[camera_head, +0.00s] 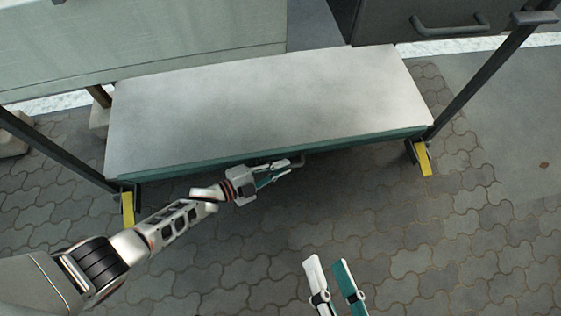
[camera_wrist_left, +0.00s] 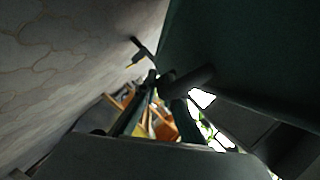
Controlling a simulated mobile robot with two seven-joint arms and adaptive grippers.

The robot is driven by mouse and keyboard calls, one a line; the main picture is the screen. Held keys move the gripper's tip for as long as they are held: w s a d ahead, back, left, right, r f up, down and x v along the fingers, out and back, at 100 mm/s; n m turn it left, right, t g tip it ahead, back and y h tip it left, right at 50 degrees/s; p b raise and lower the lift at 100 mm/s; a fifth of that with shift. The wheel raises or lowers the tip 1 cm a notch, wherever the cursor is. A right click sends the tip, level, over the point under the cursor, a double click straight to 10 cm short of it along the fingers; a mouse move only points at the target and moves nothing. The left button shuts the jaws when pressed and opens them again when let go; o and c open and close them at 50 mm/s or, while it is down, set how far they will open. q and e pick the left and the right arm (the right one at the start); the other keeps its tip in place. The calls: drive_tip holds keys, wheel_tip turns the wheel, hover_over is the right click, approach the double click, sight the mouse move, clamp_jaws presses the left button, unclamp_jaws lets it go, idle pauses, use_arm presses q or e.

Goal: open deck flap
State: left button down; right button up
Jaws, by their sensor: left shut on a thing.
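The deck flap (camera_head: 265,105) is a wide pale grey panel with a green front edge, spanning between two dark posts. A small grey handle (camera_head: 299,161) shows at the middle of its front edge. My left gripper (camera_head: 280,170) reaches in from the left and is shut on the handle, just below the edge. In the left wrist view, the dark handle (camera_wrist_left: 187,82) crosses at the fingertips, with the flap's green face (camera_wrist_left: 245,50) behind; the contact is dark and partly hidden. My right gripper (camera_head: 327,264) is open and empty above the paving, apart from the flap.
Yellow-marked feet or latches (camera_head: 127,208) and (camera_head: 423,158) sit by the left and right posts. A pale green-grey wall (camera_head: 150,40) and a dark cabinet with a bar handle (camera_head: 450,25) stand behind. The paving (camera_head: 440,240) at the front right is clear.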

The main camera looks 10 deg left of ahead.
use_arm(q)
drive_tip(key=shift+s+d+f, duration=0.1)
drive_tip(key=shift+s+f, duration=0.25)
drive_tip(key=shift+f, duration=0.35)
drive_tip(key=shift+s+d+f, duration=0.1)
drive_tip(key=shift+s+f, duration=0.2)
drive_tip(key=shift+f, duration=0.4)
